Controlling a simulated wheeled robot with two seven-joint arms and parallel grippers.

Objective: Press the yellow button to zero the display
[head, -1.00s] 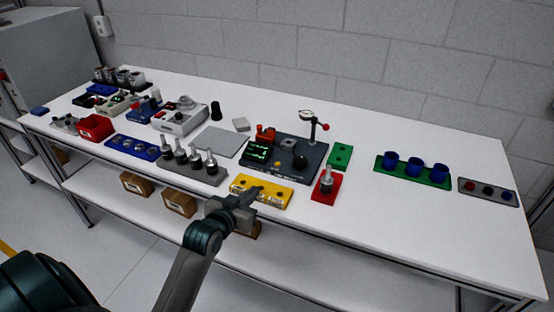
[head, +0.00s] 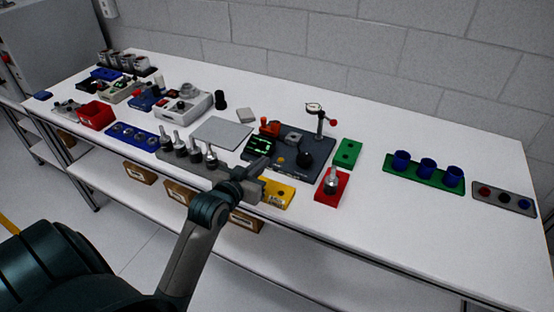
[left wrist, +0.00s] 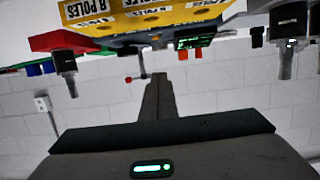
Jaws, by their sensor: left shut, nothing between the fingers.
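The dark instrument base (head: 318,152) stands mid-table, with a display (head: 260,146) showing green text on its left. A small yellow button (head: 281,160) sits on the base, just right of and below the display. My left gripper (head: 264,163) is shut and empty, its tips pointing at the front left of the base, just left of the button in the picture. I cannot tell whether they touch anything. In the left wrist view, the shut fingers (left wrist: 157,80) point toward the upside-down scene, where the green display (left wrist: 195,42) shows. My right gripper is not in view.
A yellow block (head: 277,194) lies in front of the base, partly behind my left arm. A grey holder with several dark-based tools (head: 195,151) stands left, close to the arm. A red block with a tool (head: 331,186) stands right.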

